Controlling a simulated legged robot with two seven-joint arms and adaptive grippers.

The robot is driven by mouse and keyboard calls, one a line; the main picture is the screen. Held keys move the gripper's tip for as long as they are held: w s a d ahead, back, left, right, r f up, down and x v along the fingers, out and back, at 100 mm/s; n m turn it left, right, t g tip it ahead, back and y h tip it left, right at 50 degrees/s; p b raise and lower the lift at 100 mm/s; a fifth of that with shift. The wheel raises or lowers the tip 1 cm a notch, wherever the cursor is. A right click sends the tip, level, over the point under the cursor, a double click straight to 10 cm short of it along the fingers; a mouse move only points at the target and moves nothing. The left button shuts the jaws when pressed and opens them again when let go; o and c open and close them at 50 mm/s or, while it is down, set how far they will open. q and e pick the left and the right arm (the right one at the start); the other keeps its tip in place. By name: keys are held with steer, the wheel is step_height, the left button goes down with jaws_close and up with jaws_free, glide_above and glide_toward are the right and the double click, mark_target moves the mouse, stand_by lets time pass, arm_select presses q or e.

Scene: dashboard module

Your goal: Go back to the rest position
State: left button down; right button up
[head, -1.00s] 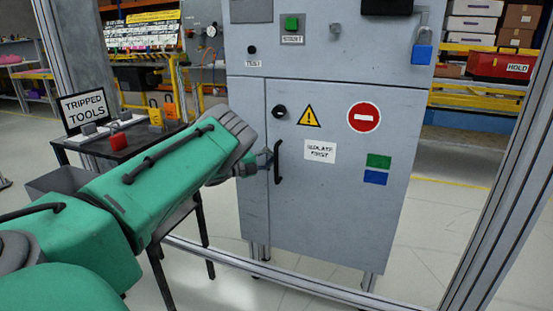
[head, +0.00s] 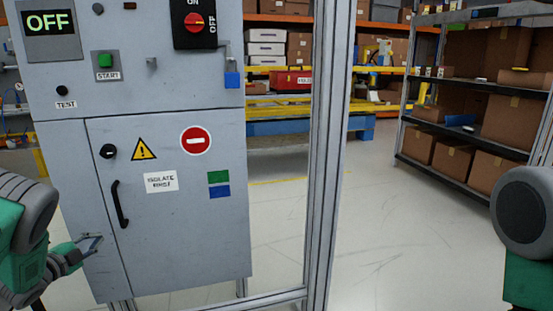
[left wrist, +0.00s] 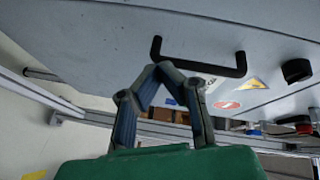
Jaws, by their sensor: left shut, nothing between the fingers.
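My left gripper (head: 90,243) is in front of the lower left of the grey cabinet (head: 200,245), left of and below the black door handle (head: 120,204) and apart from it. In the left wrist view its fingertips (left wrist: 160,68) meet with nothing between them. The handle (left wrist: 200,65) shows there beyond the fingers. The cabinet door looks closed. My right arm (head: 528,212) shows in part at the right edge; its gripper is out of the picture.
A metal frame post (head: 325,150) stands right of the cabinet, with a rail (head: 270,298) along its foot. A shelf (head: 450,176) with cardboard boxes stands at the back right. The floor (head: 390,235) between post and shelf is clear.

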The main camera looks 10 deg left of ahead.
arm_select(q)
steer(key=s+d+f+n+g+y, duration=0.3)
steer(key=s+d+f+n+g, duration=0.7)
steer(key=s+d+f, duration=0.9)
steer(key=s+d+r+n+g+h, duration=0.15)
steer(key=s+d, duration=0.25)
steer(key=s, duration=0.4)
steer(key=s+d+n+g, duration=0.2)
steer(key=s+d+g, duration=0.15)
steer(key=s, duration=0.55)
steer(key=s+d+r+n+g, duration=0.1)
steer(key=s+d, duration=0.4)
steer(key=s, duration=0.3)
step_height(320, 180, up, 12)
steer(key=w+p, duration=0.1)
steer(key=p, duration=1.1)
steer(key=shift+w+f, duration=0.1)
steer(key=shift+w, duration=0.1)
steer(key=shift+s, duration=0.1)
